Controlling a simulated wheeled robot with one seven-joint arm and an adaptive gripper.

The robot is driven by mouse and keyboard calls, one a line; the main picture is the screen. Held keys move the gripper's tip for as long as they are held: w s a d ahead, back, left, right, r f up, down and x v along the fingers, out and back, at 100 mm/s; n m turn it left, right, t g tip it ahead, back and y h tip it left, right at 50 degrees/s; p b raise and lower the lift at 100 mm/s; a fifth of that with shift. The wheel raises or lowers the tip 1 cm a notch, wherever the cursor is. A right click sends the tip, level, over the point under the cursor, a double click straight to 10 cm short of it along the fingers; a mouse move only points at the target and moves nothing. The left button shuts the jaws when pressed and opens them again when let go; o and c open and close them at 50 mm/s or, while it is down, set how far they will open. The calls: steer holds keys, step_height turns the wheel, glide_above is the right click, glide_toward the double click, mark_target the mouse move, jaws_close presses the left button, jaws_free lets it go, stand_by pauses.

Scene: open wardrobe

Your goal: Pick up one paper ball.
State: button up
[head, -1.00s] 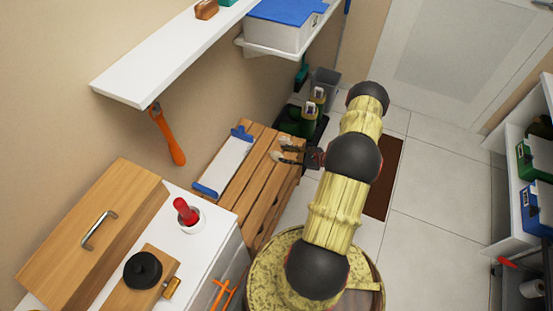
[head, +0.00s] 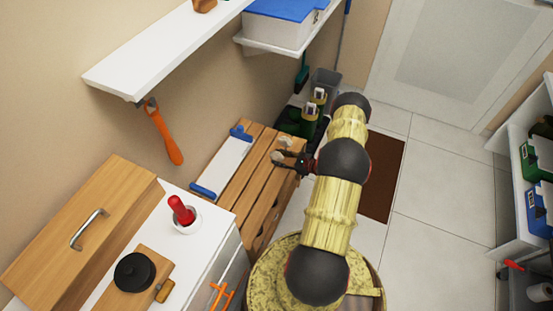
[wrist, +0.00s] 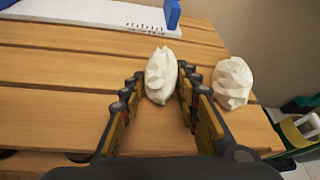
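Two crumpled off-white paper balls lie on a slatted wooden top. In the wrist view, one paper ball (wrist: 161,76) sits between the fingertips of my gripper (wrist: 161,78). Thin gaps seem to show between it and the dark fingers, so the gripper looks open around it. The other paper ball (wrist: 232,83) lies just right of the right finger, outside the grip. In the head view, my gripper (head: 290,161) is low over the right part of the slats, partly hidden by my arm. The near ball (head: 277,157) and the other ball (head: 284,141) show there small.
A white board with blue ends (head: 222,162) lies on the slatted wooden top (head: 250,195), beyond the balls in the wrist view. Green bottles (head: 311,112) and a grey bin (head: 323,82) stand past its end. A white shelf (head: 165,50) hangs above on the left.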

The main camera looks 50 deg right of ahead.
steer(key=c, duration=0.3)
steer(key=shift+c, duration=1)
steer(key=shift+r, duration=0.1)
